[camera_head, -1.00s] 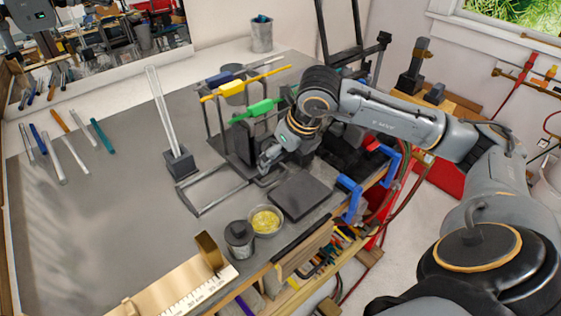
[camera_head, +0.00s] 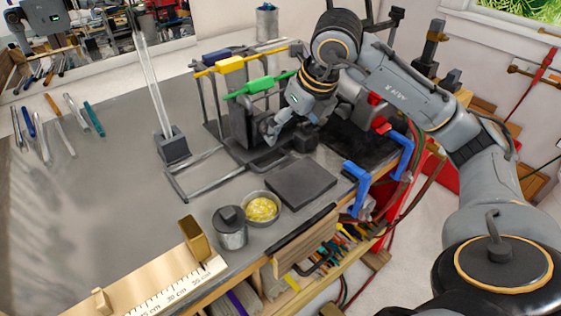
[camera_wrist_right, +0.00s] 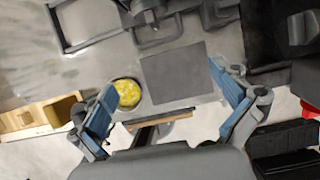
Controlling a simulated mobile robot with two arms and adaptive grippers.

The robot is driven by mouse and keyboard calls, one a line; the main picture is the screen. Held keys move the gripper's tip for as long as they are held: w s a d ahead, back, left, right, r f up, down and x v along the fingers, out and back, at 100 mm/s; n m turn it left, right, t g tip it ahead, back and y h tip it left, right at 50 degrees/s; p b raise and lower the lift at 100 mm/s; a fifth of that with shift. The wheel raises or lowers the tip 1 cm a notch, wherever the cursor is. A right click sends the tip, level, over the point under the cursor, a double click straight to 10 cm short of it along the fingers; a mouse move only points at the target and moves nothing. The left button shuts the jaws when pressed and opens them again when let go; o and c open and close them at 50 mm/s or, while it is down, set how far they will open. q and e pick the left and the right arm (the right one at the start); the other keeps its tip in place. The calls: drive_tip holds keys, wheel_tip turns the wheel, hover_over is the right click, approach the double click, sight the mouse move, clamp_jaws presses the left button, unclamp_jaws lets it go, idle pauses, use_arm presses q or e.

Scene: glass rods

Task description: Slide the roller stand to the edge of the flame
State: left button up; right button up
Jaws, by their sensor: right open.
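A grey metal frame of rails (camera_head: 207,187) lies on the bench, left of a dark flat plate; it also shows in the wrist view (camera_wrist_right: 92,38). At its back stand dark uprights (camera_head: 240,125) beneath blue, yellow and green tagged bars. I cannot tell for certain which part is the roller stand. No flame is clearly visible. My right gripper (camera_head: 271,130) is by the uprights, behind the plate, partly blending with dark parts there. In the wrist view its blue-padded fingers (camera_wrist_right: 162,80) are wide apart with nothing between them.
A dark block (camera_head: 173,147) holds tall glass rods. The dark plate (camera_head: 301,184), a bowl of yellow bits (camera_head: 262,208) and a lidded pot (camera_head: 230,232) stand near the front edge. Blue clamps (camera_head: 355,185) grip the edge. Coloured rods lie left; the bench's middle left is clear.

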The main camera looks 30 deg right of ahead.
sight(276, 164)
drive_tip(key=p+x, duration=0.2)
drive_tip(key=x, duration=0.9)
drive_tip(key=shift+p, duration=0.35)
drive_tip(key=shift+x, duration=0.9)
drive_tip(key=shift+a, duration=0.1)
drive_tip(key=shift+c, duration=0.4)
drive_tip(key=shift+s, duration=0.1)
drive_tip(key=c, duration=1.1)
drive_tip(key=shift+s+a+r, duration=0.1)
drive_tip(key=shift+s+r, duration=0.05)
drive_tip(key=shift+s, duration=0.05)
drive_tip(key=c, duration=0.7)
clamp_jaws()
drive_tip(key=shift+w, duration=0.1)
